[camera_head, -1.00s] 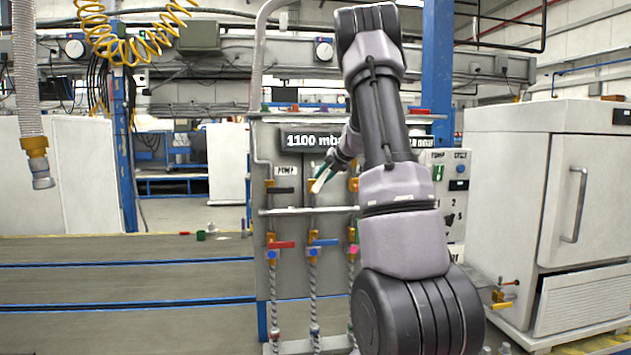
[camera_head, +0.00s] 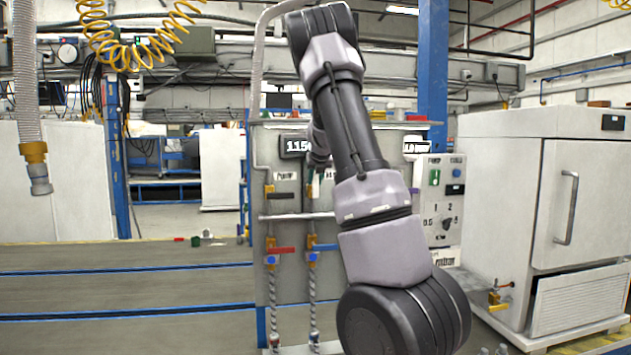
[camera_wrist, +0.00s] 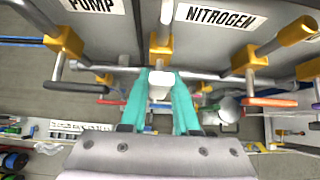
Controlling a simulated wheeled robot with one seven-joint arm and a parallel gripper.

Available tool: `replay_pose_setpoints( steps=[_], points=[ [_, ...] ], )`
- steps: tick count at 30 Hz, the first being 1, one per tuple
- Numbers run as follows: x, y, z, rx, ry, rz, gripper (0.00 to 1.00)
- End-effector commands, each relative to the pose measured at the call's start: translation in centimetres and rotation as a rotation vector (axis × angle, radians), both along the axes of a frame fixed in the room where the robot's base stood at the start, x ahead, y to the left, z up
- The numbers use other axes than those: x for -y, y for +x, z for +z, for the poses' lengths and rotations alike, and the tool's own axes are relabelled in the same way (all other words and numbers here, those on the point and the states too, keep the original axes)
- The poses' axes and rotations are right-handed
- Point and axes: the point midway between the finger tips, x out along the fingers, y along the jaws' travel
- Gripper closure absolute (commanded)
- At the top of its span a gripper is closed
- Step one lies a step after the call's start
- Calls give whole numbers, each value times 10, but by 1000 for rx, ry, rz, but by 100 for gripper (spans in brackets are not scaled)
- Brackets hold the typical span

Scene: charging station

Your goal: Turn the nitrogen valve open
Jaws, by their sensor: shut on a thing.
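The nitrogen valve (camera_wrist: 160,45) is a yellow fitting with a white handle (camera_wrist: 159,84), beside the NITROGEN label (camera_wrist: 220,17) in the wrist view. My gripper (camera_wrist: 160,78) has teal fingers, one on each side of the white handle, and is shut on it. The handle points from the yellow fitting toward my gripper. In the head view my arm covers much of the panel (camera_head: 262,185), and only a bit of my gripper shows near the valve. The handle is too small and covered there to read its angle.
A black-handled pump valve (camera_wrist: 62,50) is close on the left, and an orange-handled valve (camera_wrist: 265,101) is on the right. A horizontal pipe (camera_wrist: 215,75) runs behind my fingers. Red (camera_head: 281,250) and blue (camera_head: 323,247) handles sit lower. A white cabinet (camera_head: 500,200) stands right.

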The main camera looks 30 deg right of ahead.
Motion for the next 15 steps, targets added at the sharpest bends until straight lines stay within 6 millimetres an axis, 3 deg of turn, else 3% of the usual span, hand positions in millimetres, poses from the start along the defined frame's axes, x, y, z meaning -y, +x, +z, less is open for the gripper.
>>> replay_pose_setpoints(
  steps=[10, 11, 12, 13, 15],
  points=[
    [-1, -1, -3, -7, -2, 2, 100],
    [-1, -1, -3, -7, -2, 2, 63],
    [-1, -1, -3, -7, -1, 1, 47],
    [-1, -1, -3, -7, -1, 1, 40],
    [-1, -1, -3, -6, -1, 1, 40]
  ],
)
